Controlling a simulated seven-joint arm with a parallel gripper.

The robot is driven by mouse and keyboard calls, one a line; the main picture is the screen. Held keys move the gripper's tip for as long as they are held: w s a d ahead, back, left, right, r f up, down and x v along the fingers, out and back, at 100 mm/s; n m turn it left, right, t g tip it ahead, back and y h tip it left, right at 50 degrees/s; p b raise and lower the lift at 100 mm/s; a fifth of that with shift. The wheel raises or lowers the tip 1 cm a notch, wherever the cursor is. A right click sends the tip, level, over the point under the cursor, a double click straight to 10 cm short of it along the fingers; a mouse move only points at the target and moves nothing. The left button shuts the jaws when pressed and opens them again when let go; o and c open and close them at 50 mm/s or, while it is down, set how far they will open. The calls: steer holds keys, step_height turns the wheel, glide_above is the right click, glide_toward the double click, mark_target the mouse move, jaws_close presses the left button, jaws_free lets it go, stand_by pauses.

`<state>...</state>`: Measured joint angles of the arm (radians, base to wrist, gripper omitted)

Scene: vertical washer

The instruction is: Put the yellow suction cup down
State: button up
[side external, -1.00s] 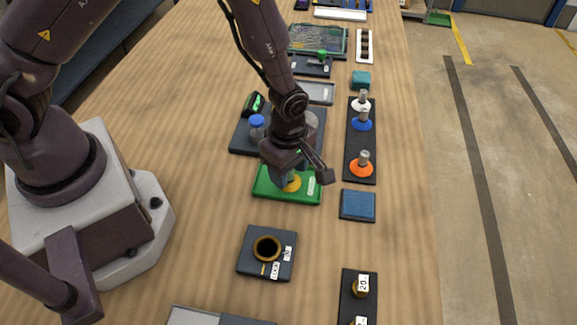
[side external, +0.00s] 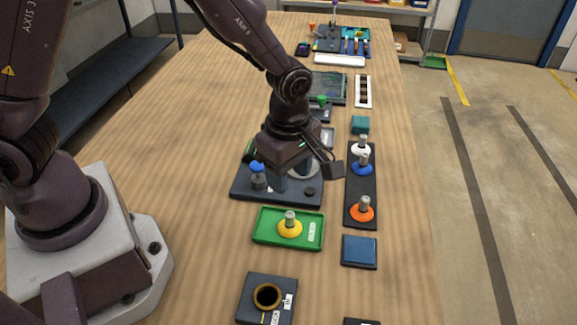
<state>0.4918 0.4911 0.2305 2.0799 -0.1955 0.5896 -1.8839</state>
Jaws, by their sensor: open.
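The yellow suction cup (side external: 290,228), with a grey metal stem on top, stands upright on the green tray (side external: 262,239). My gripper (side external: 292,183) is above and behind the cup in the picture, over the dark fixture plate (side external: 240,186). It is apart from the cup and holds nothing that I can see. Its fingers are partly hidden against the plate and by the gripper body.
A black rack (side external: 353,191) to the right holds white, blue (side external: 362,169) and orange (side external: 362,212) suction cups. A blue pad (side external: 359,251) lies right of the tray. A dark block with a brass ring (side external: 267,297) sits in front. Bare wood is free at left.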

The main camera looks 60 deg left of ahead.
steer(key=s+a+r+m+t+h, duration=0.1)
steer(key=s+a+r+m, duration=0.1)
steer(key=r+m, duration=0.35)
steer(key=s+a+r+m+t, duration=0.1)
steer(key=s+a+r+m, duration=0.15)
steer(key=r, duration=0.55)
steer(key=s+a+r+m+t, duration=0.1)
steer(key=s+a+r+m, duration=0.1)
steer(key=s+r+m, duration=0.2)
steer(key=s+a+r+m+t+y, duration=0.1)
steer(key=s+a+r+m+t, duration=0.1)
steer(key=s+m, duration=0.3)
steer(key=a+r+m, duration=0.1)
steer(key=m, duration=0.2)
steer(key=shift+s+a+r+t, duration=0.25)
steer(key=shift+a+r+t, duration=0.05)
steer(key=shift+r, duration=0.1)
